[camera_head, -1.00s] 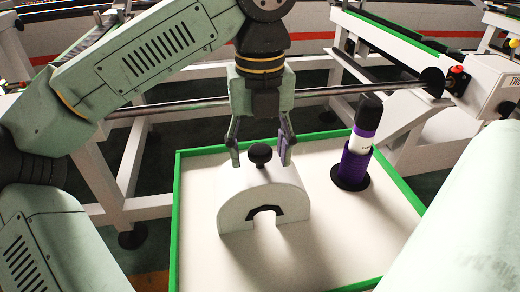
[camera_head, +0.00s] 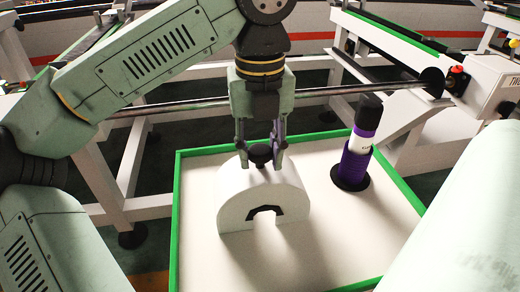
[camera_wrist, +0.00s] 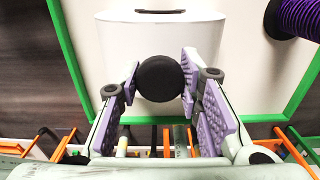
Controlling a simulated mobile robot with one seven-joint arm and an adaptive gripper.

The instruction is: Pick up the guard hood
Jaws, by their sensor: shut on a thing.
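The guard hood (camera_head: 262,197) is a white arched piece with a dark-edged opening and a round black knob (camera_head: 261,154) on top. It stands upright on the white tray. My gripper (camera_head: 261,158) is above it, with its fingers shut on the knob from both sides. In the wrist view the hood (camera_wrist: 155,55) lies beyond the black knob (camera_wrist: 160,78), which sits between the purple-padded fingertips of my gripper (camera_wrist: 160,84). The contact faces are partly hidden.
The tray (camera_head: 195,262) has a raised green rim. A metal bar (camera_head: 330,91) runs behind the tray. The tray's front area is clear.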

